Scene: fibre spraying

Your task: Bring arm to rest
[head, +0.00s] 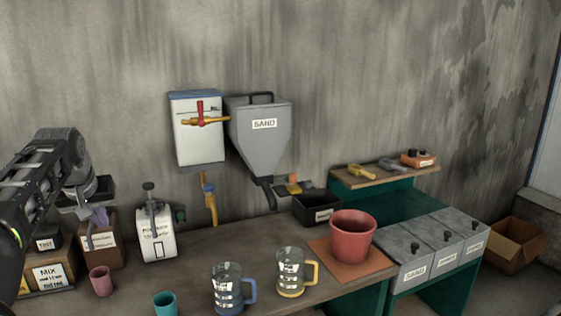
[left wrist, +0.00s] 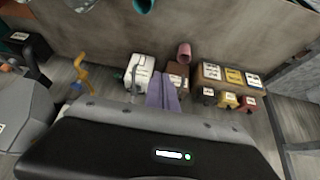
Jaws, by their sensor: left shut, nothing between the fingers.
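My left arm comes in from the left edge of the head view. My left gripper (head: 97,219) has purple fingers and hangs in front of a brown labelled box (head: 103,245) at the left end of the bench. In the left wrist view the two purple fingers (left wrist: 163,90) lie side by side, shut and empty. They point toward the bench, which shows upside down there. My right arm and gripper are not in view.
A white dispenser (head: 157,232), a pink cup (head: 101,281), a teal cup (head: 165,304), two measuring jugs and a red bucket (head: 352,238) stand on the bench (head: 240,240). A grey sand hopper (head: 262,130) hangs on the wall. Lidded bins (head: 447,242) stand at right.

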